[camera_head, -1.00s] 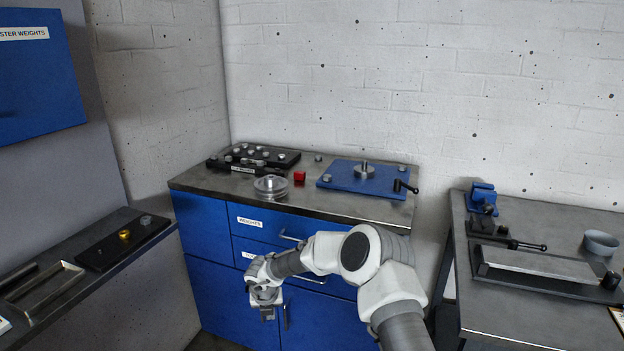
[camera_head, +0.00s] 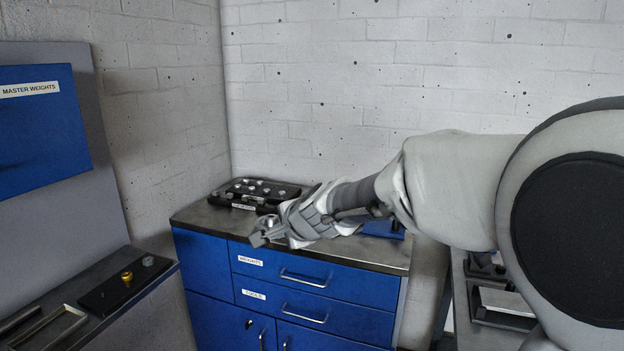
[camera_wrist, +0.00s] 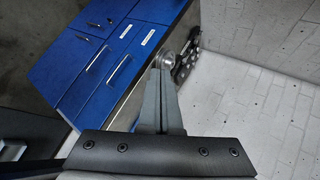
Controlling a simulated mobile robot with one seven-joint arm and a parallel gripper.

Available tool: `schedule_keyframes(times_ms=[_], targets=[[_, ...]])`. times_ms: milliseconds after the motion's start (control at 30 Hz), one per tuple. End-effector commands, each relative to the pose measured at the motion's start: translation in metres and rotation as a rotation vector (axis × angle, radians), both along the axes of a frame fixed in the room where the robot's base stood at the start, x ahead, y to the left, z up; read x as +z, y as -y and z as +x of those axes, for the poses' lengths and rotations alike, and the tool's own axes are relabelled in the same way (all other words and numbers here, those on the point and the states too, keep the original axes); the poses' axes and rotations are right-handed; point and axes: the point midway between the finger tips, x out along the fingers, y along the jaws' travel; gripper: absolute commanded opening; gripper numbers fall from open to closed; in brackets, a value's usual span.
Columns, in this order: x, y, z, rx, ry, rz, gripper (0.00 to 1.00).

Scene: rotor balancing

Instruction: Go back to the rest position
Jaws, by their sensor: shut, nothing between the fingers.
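My gripper (camera_head: 262,238) is raised in front of the blue cabinet's top, near its front edge, with my arm stretching in from the right. In the wrist view the two fingers of my gripper (camera_wrist: 160,72) lie together, shut with nothing between them. Beyond the fingertips in the wrist view is a round metal piece (camera_wrist: 173,61) on the cabinet top. My forearm and gripper hide much of the cabinet top in the head view.
The blue cabinet (camera_head: 300,272) has drawers labelled WEIGHTS and TOOLS. A black tray of weights (camera_head: 238,199) stands at its back left. A blue plate (camera_head: 385,229) is mostly hidden behind my arm. A side bench at left bears a black board (camera_head: 108,294) with a brass weight (camera_head: 127,276).

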Motion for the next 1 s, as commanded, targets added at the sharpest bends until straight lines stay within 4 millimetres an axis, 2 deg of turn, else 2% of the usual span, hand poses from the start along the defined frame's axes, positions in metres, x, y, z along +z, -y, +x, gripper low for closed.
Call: schedule_keyframes(times_ms=[33, 267, 467, 600, 700, 833, 1000], targets=[[0.017, 0.010, -0.018, 0.052, 0.026, -0.070, 0.00], [0.044, 0.060, -0.101, 0.285, 0.070, -0.396, 0.00], [0.049, 0.113, -0.180, 0.456, 0.049, -0.667, 0.00], [0.045, 0.152, -0.234, 0.558, 0.004, -0.834, 0.00], [0.040, 0.176, -0.267, 0.617, -0.034, -0.928, 0.00], [0.033, 0.197, -0.296, 0.671, -0.076, -1.007, 0.00], [0.028, 0.208, -0.311, 0.699, -0.101, -1.046, 0.00]])
